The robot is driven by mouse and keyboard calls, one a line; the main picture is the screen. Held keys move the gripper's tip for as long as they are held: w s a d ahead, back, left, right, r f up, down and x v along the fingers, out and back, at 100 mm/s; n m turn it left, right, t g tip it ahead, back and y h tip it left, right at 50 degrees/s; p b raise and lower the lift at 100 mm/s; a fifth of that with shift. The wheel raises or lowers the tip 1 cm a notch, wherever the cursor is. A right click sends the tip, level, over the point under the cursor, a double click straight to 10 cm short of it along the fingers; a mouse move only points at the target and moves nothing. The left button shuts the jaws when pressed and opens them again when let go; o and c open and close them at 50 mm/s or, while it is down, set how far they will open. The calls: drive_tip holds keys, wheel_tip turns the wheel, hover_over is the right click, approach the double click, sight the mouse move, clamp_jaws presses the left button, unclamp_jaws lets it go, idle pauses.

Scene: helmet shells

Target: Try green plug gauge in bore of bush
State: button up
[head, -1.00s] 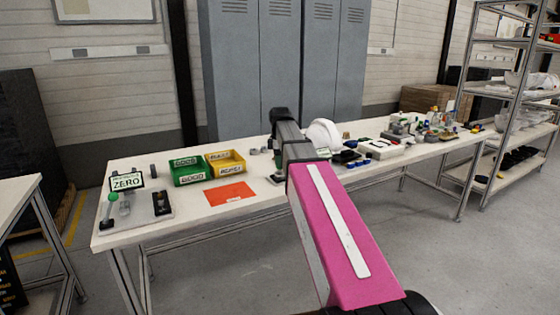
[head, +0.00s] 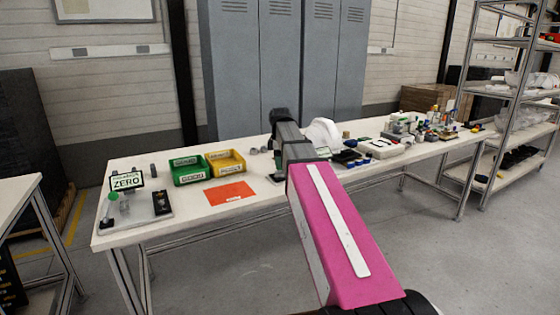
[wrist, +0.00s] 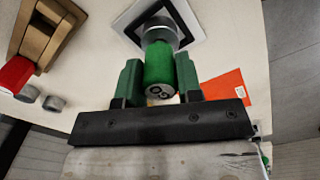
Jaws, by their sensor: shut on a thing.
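My gripper (wrist: 160,82) is shut on the green plug gauge (wrist: 160,64), with one green finger on each side of it. The gauge's round end with dark markings faces the wrist camera. Its far end meets the grey round bush (wrist: 157,30), which sits on a white square with a dark border (wrist: 187,17). The bore is hidden behind the gauge, so I cannot tell whether the gauge's tip is inside it. In the head view my pink arm hides the gripper, gauge and bush.
Two loose grey cylinders (wrist: 53,103) lie near a tan box-like thing (wrist: 45,35). An orange sheet (head: 230,192) lies on the bench. The bench's right part (head: 420,135) is cluttered.

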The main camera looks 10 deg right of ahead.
drive_tip(key=shift+f, duration=0.75)
idle(1.0)
drive_tip(key=shift+r, duration=0.2)
idle(0.6)
drive_tip(key=shift+r, duration=2.8)
